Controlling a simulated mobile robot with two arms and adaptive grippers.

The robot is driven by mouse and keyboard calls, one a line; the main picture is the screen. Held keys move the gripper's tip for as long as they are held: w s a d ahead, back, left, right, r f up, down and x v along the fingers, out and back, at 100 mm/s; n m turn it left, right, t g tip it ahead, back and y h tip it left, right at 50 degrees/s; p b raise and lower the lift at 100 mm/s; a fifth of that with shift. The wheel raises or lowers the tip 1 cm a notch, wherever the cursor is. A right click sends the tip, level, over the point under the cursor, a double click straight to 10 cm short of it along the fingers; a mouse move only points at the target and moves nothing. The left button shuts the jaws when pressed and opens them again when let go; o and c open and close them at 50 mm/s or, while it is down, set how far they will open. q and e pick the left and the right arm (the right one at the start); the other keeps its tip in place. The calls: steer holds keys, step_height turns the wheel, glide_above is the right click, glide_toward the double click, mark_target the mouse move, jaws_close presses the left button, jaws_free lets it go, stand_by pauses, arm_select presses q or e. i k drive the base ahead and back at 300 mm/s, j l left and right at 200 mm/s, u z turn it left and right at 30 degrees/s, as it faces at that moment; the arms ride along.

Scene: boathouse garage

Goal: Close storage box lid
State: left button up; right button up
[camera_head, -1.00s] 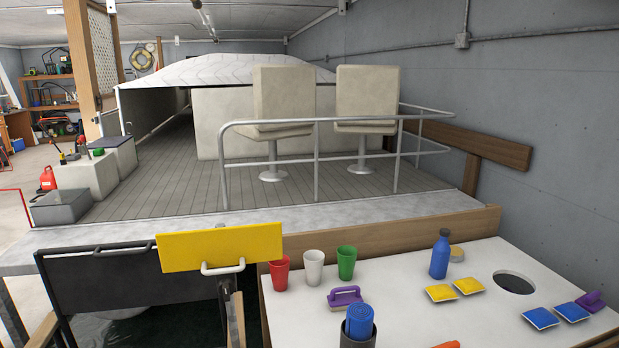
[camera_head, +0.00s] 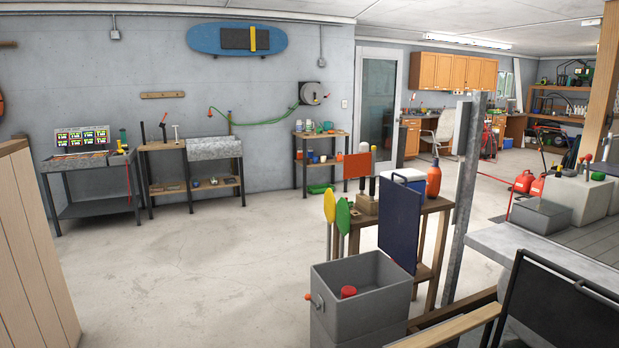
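An open grey box (camera_head: 334,318) stands in the lower middle of the view, with a red object (camera_head: 348,292) inside and a red-orange knob on its left side. A dark blue panel (camera_head: 400,222) stands upright at the box's back right edge and looks like its raised lid; the hinge is not clear. A second, lower grey box (camera_head: 541,214) sits on the deck at the right, its top covered. Neither of my grippers is in view.
A wooden stand (camera_head: 436,240) with an orange bottle (camera_head: 433,180) is behind the panel. A metal post (camera_head: 465,200) rises beside it. Tables (camera_head: 95,207) line the far wall. The concrete floor (camera_head: 220,270) at centre left is clear. A wooden panel (camera_head: 30,260) is at the left edge.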

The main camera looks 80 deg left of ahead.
mark_target(400, 206)
steer(key=u, duration=1.9)
steer(key=i+j+z, duration=0.1)
steer(key=i+j, duration=0.35)
steer(key=i+j+z, duration=0.1)
steer(key=i+j, duration=0.35)
steer(key=i+j+z, duration=0.15)
steer(key=i+j, duration=0.3)
steer(key=i+j+z, duration=0.1)
steer(key=i+j, duration=0.3)
steer(key=j, duration=0.25)
